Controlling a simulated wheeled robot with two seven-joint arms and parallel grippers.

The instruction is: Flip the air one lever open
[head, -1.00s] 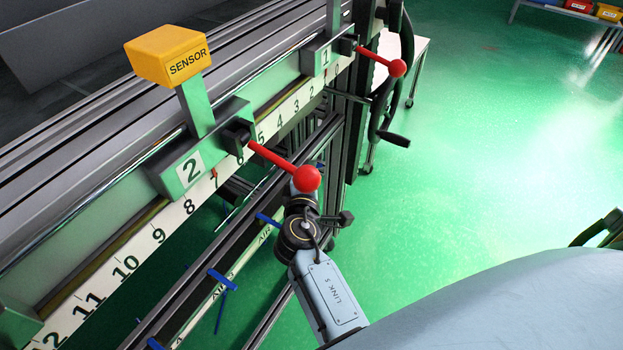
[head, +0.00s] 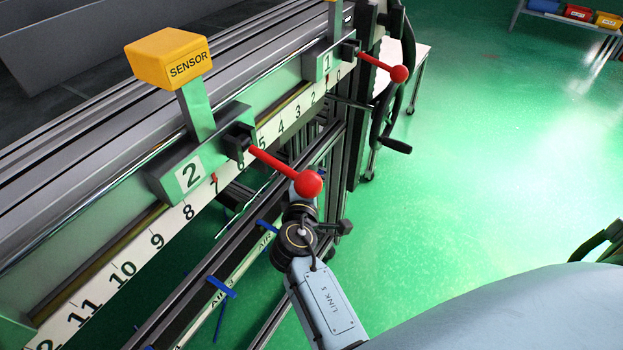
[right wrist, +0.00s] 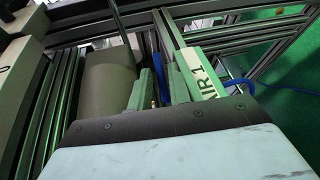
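In the right wrist view, the white AIR 1 label (right wrist: 203,78) is on a rail just right of my right gripper (right wrist: 163,88). The gripper's two fingers point at the rail and look apart. A blue lever (right wrist: 156,68) shows between them, close to the left finger; contact is unclear. In the head view, my right arm reaches down beside the frame and its gripper is hidden. A blue lever (head: 268,226) partly shows left of that arm, by an AIR label (head: 264,244). My left gripper is not in view.
Red-knobbed levers (head: 308,184) (head: 399,74) stick out from carriages 2 and 1, the first just above my arm. A yellow SENSOR block (head: 168,57) stands above the numbered scale. Another blue lever (head: 221,287) sits lower left.

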